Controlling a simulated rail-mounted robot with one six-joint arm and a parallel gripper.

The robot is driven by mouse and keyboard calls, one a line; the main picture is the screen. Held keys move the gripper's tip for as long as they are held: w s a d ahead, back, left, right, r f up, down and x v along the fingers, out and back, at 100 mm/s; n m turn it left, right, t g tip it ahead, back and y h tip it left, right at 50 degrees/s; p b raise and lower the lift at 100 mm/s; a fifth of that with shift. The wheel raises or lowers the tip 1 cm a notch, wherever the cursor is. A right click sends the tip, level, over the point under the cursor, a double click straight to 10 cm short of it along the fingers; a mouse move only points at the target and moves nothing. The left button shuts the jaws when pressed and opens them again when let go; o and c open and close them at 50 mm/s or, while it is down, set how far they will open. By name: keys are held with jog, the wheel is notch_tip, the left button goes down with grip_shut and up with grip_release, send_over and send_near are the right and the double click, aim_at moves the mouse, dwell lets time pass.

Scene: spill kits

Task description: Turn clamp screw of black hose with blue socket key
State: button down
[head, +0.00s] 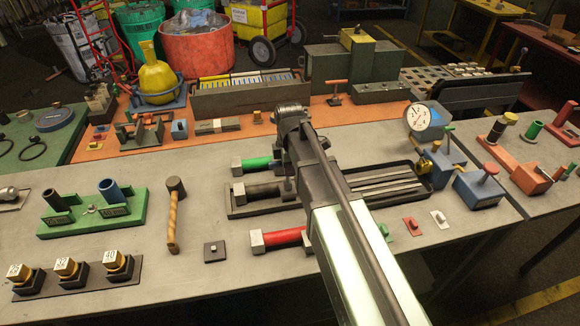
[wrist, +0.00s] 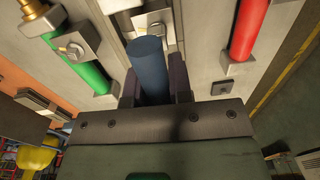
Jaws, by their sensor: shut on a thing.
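The black hose (head: 264,190) lies between the green hose (head: 257,163) and the red hose (head: 284,236), with a metal clamp block (head: 239,192) at its left end in the head view. In the wrist view my gripper (wrist: 154,88) is shut on the blue socket key (wrist: 150,70), a blue cylinder pointing away from the camera. The key's far end overlaps the middle metal clamp (wrist: 158,18) and its screw. I cannot tell whether the key is seated on the screw. In the head view my arm hides the gripper and key.
The green hose (wrist: 85,70) and red hose (wrist: 248,30) flank the key in the wrist view. A hammer (head: 174,215) and green socket stand (head: 92,215) are at the left. A dial gauge (head: 422,117) stands at the right. The bench front left is partly clear.

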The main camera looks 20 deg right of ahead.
jog(key=shift+r+p, duration=2.3)
jog(key=shift+f+b, duration=0.85)
jog(key=shift+r, duration=0.2)
